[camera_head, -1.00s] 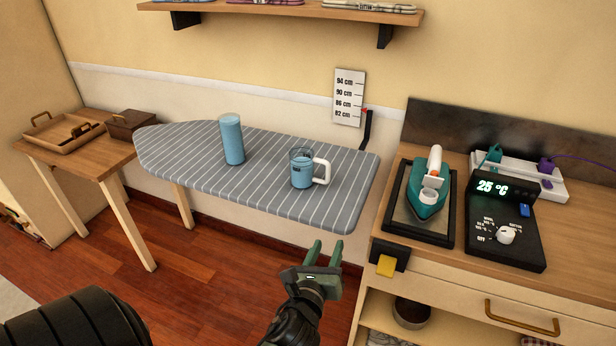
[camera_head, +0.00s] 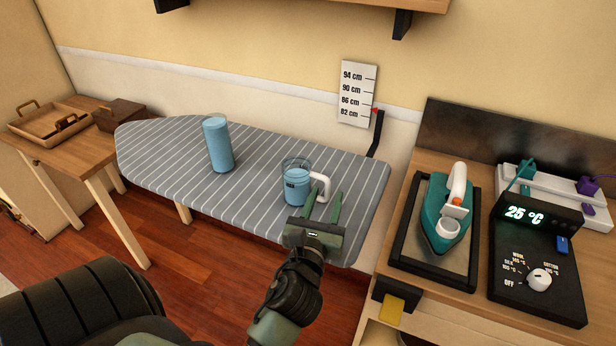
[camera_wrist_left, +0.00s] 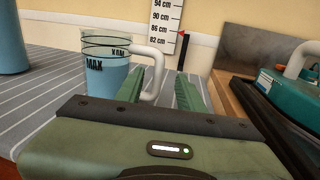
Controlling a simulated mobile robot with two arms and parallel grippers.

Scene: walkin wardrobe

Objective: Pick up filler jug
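The filler jug (camera_head: 296,190) is a clear jug with light blue liquid and a white handle, upright on the striped ironing board (camera_head: 150,150). In the left wrist view the jug (camera_wrist_left: 108,75) shows a MAX mark, with its handle facing right. My left gripper (camera_head: 326,192) is open at the handle side. In the left wrist view its green fingers (camera_wrist_left: 161,74) stand on either side of the handle's lower part. I cannot tell whether either finger touches the handle. My right gripper is not in view.
A blue cylinder (camera_head: 218,147) stands on the board left of the jug. An iron (camera_head: 446,215) rests on a framed plate at right, beside a control box (camera_head: 540,265) reading 25 °C. A height scale (camera_head: 357,94) hangs behind. A wooden tray (camera_head: 50,135) is on the left table.

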